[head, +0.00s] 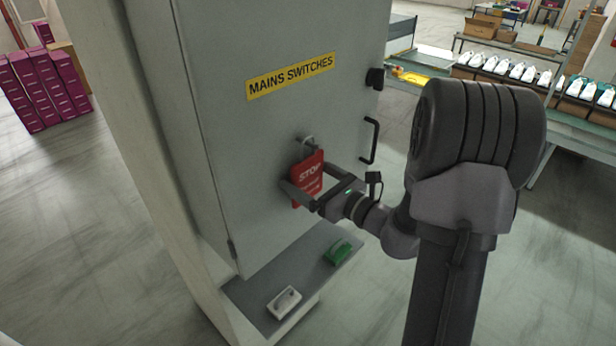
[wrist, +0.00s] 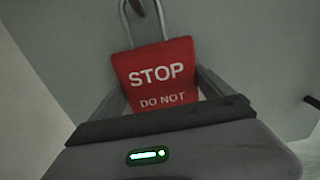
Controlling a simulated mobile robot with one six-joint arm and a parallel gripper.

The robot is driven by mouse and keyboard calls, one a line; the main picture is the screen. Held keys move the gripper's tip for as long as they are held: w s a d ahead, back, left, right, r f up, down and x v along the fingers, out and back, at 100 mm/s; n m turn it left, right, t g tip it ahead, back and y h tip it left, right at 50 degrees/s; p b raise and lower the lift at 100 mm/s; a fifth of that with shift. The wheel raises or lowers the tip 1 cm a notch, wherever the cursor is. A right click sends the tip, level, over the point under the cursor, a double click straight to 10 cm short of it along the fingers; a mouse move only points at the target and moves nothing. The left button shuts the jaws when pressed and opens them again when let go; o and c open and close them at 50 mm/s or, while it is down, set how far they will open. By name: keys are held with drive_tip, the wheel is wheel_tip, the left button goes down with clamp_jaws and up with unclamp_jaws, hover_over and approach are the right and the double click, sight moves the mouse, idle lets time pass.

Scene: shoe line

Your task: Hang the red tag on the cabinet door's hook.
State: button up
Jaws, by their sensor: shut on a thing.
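The red tag (head: 308,172), marked STOP, is upright in front of the grey cabinet door (head: 240,150). My gripper (head: 302,196) is shut on it, a finger at each side. In the wrist view the tag (wrist: 157,72) fills the middle between the fingers. A metal loop (wrist: 143,22) rises from its top edge. The hook (head: 306,140) is on the door just above the tag.
A shelf (head: 252,293) below the door holds a white item (head: 284,301) and a green item (head: 338,252). A black door handle (head: 370,140) and a black latch (head: 375,79) are at the door's right edge. Benches with shoes stand behind at the right.

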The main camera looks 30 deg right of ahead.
drive_tip(key=o, duration=1.1)
drive_tip(key=shift+o, duration=0.2)
drive_tip(key=b+v, duration=0.4)
drive_tip(key=v, duration=1.3)
drive_tip(key=s+a+f+n+g+y+b, duration=0.1)
drive_tip(key=s+a+f+n+g+b, duration=0.2)
drive_tip(key=a+f+n+g+b, duration=0.5)
drive_tip(key=s+a+f+n+g+y+b, duration=0.25)
drive_tip(key=a+f+n+g+b, duration=0.25)
drive_tip(key=a+f+n+b, duration=0.55)
drive_tip(key=s+a+f+n+t+h+b, duration=0.1)
drive_tip(key=s+a+f+n+h+b, duration=0.1)
drive_tip(key=f+n+h+b, duration=0.2)
drive_tip(key=s+a+f+n+h+b, duration=0.2)
drive_tip(key=f+n+b, duration=0.3)
drive_tip(key=f+b, duration=0.3)
drive_tip(key=shift+s+f+t+h+b, duration=0.25)
drive_tip(key=shift+f+t+h+b, duration=0.15)
drive_tip(key=shift+h+b, duration=0.4)
